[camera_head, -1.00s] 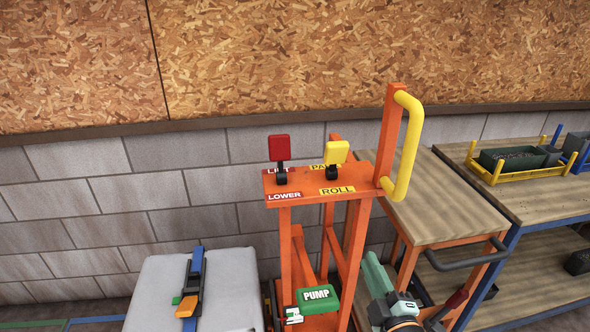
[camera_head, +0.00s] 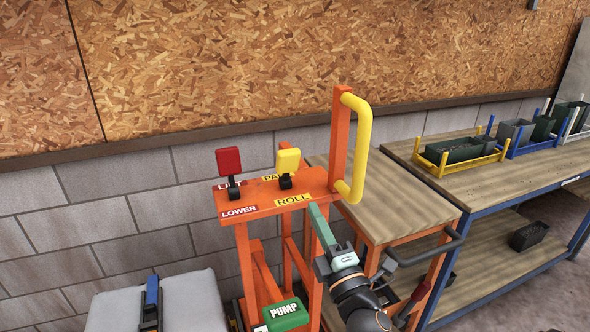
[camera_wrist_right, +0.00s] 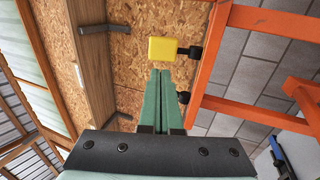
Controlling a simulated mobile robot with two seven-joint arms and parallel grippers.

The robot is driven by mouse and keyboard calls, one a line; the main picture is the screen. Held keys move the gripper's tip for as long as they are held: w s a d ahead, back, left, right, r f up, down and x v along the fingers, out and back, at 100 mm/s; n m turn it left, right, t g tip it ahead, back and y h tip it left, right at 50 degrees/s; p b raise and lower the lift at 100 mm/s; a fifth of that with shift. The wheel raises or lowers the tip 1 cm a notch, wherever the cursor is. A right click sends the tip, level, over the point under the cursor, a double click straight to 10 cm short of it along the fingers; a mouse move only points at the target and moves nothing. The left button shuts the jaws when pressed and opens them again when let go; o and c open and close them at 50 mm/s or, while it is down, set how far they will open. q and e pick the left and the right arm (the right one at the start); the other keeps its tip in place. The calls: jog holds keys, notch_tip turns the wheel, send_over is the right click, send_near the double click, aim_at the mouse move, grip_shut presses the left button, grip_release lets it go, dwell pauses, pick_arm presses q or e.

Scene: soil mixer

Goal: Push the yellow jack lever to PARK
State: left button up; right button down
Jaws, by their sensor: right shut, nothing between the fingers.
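The yellow jack lever (camera_head: 288,163) stands on the orange top plate (camera_head: 322,183) of the jack, between a partly hidden PARK label behind it and the ROLL label (camera_head: 293,200) in front. In the right wrist view the yellow lever head (camera_wrist_right: 162,48) lies just beyond the fingertips, apart from them. My right gripper (camera_head: 314,208) is shut and empty, below and to the right of the lever, near the front edge of the plate. Its green fingers are pressed together in the right wrist view (camera_wrist_right: 160,74). My left gripper is out of view.
A red lever (camera_head: 229,162) stands left of the yellow one, by the LIFT and LOWER labels. A yellow handle (camera_head: 358,150) rises on the plate's right. The green PUMP pedal (camera_head: 285,315) is below. A wooden-topped orange cart (camera_head: 400,200) stands right of the jack.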

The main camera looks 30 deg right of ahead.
aim_at(290, 163)
jog(key=p+x, duration=0.2)
jog(key=x, duration=0.9)
jog(key=shift+w+d+r+p, duration=0.15)
jog(key=shift+w+p, duration=0.2)
jog(key=shift+p, duration=0.05)
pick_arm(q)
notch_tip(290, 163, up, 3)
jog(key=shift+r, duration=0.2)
pick_arm(e)
jog(key=shift+w, duration=0.1)
